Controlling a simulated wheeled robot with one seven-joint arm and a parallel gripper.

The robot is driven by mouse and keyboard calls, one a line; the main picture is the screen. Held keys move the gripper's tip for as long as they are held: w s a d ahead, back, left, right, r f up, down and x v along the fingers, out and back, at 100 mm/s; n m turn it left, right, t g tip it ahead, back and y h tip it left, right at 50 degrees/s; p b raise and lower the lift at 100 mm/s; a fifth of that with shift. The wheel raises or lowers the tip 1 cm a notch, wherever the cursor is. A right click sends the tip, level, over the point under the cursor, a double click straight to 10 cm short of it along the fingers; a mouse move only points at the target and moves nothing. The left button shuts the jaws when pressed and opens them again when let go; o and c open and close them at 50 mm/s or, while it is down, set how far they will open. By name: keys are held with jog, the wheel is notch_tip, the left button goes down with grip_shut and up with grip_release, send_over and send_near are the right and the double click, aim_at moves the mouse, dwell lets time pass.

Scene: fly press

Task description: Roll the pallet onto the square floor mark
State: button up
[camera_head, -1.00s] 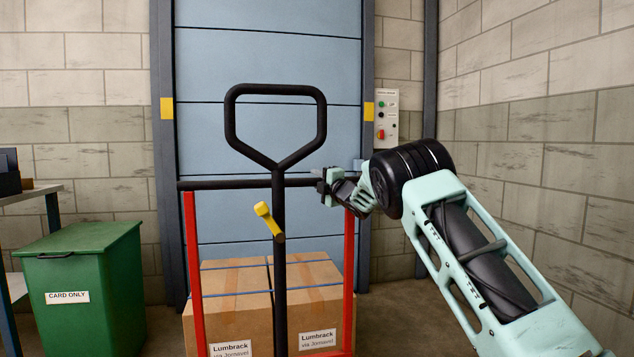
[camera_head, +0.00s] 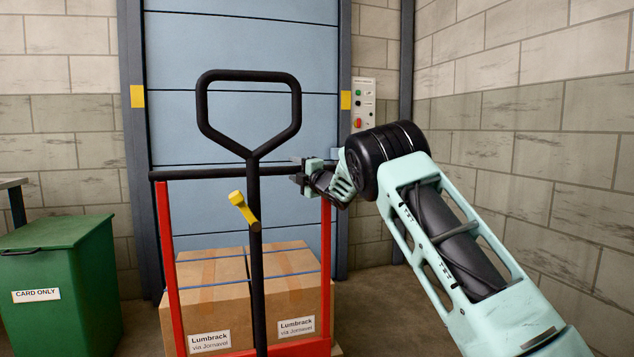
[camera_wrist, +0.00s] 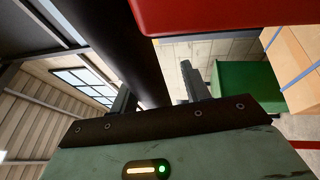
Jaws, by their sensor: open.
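A pallet truck has a black loop handle (camera_head: 249,110), a black crossbar (camera_head: 215,172) and red uprights (camera_head: 171,265). Two strapped cardboard cartons (camera_head: 210,290) labelled "Lumbrack" stand behind the uprights. A sliver of the pallet (camera_head: 337,350) shows at the bottom edge. My gripper (camera_head: 303,172) is at the right end of the crossbar, near the right upright. In the wrist view, my open fingers (camera_wrist: 157,84) point towards the black bar (camera_wrist: 110,45), which runs down between them. I cannot tell whether they touch it. The square floor mark is not in view.
A green "CARD ONLY" bin (camera_head: 65,285) stands on the left, beside a shelf edge (camera_head: 12,183). A blue shutter door (camera_head: 245,60) is close behind the load. A control panel (camera_head: 363,104) is on the wall. Bare floor (camera_head: 380,310) shows right of the cartons.

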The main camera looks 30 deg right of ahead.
jog(key=v, duration=1.6)
jog(key=shift+f+p, duration=0.2)
jog(key=shift+p, duration=0.1)
jog(key=s+a+f+m+g, duration=0.3)
jog(key=a+f, duration=0.1)
jog(key=a, duration=0.5)
jog(key=s+a+f+m+g, duration=0.3)
jog(key=s+a+m, duration=0.1)
jog(key=a, duration=0.4)
jog(key=s+a+f+m+g, duration=0.3)
jog(key=a+f, duration=0.1)
jog(key=a, duration=0.5)
jog(key=s+a+f+m+g, duration=0.1)
jog(key=s+a+f+g, duration=0.2)
jog(key=s, duration=0.4)
jog(key=s+a+f+g, duration=0.1)
jog(key=s+a+g, duration=0.1)
jog(key=s+a, duration=0.5)
jog(key=s+f+m+g+h, duration=0.1)
jog(key=s+f+g, duration=0.15)
jog(key=s, duration=0.85)
jog(key=s+f+g+h, duration=0.1)
jog(key=s+g, duration=0.2)
jog(key=s, duration=0.7)
notch_tip(320, 180, up, 29)
jog(key=p, duration=2.9)
jog(key=shift+s+a+r+m, duration=0.2)
jog(key=shift+s+a+m, duration=0.1)
jog(key=shift+s, duration=0.1)
